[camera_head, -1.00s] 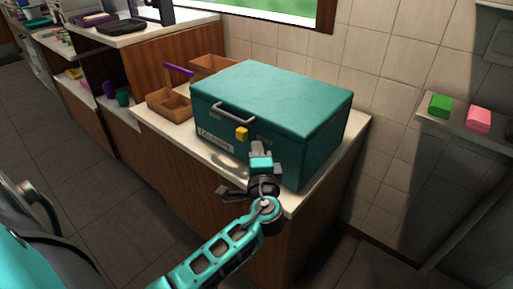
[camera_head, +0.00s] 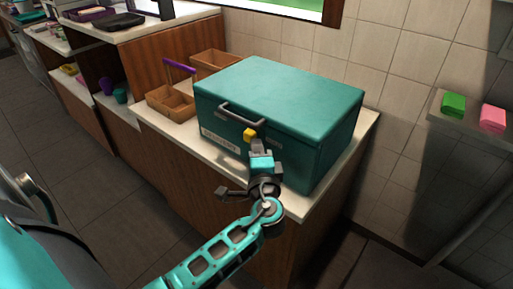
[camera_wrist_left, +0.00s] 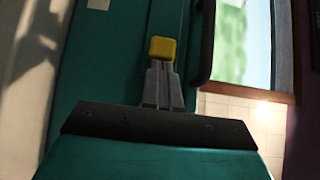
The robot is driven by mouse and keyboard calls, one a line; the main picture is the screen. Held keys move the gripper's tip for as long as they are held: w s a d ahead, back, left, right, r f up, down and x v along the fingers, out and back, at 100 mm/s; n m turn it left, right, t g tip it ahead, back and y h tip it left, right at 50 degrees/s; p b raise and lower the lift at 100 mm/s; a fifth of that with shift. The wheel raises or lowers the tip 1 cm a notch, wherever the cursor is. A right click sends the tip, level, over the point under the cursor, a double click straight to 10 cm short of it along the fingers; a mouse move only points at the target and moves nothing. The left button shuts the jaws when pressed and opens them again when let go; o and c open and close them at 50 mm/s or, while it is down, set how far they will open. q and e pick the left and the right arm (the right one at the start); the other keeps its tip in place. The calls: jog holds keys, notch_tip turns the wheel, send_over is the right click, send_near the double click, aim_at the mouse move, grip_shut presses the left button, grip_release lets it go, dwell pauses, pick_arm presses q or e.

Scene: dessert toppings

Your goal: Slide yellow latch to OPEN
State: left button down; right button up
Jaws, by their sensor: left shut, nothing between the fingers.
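The yellow latch (camera_head: 248,134) is a small block on the front of the teal box (camera_head: 290,88), just below the dark handle (camera_head: 242,114). In the left wrist view the yellow latch (camera_wrist_left: 162,48) shows right at the fingertips. My left gripper (camera_head: 257,144) is shut and empty, with its tips at the latch. It also shows shut in the left wrist view (camera_wrist_left: 161,66). I cannot tell for sure whether the tips touch the latch. The label on the box front is too small to read. My right gripper is not in view.
The teal box stands on a white counter (camera_head: 180,134). Wooden trays (camera_head: 172,103) stand to its left, one with a purple handle (camera_head: 180,65). A wall shelf at the right holds a green block (camera_head: 453,105) and a pink block (camera_head: 492,118).

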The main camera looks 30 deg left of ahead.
pick_arm(q)
jog(key=a, duration=0.6)
jog(key=shift+w+a, duration=0.25)
jog(key=shift+a, duration=0.05)
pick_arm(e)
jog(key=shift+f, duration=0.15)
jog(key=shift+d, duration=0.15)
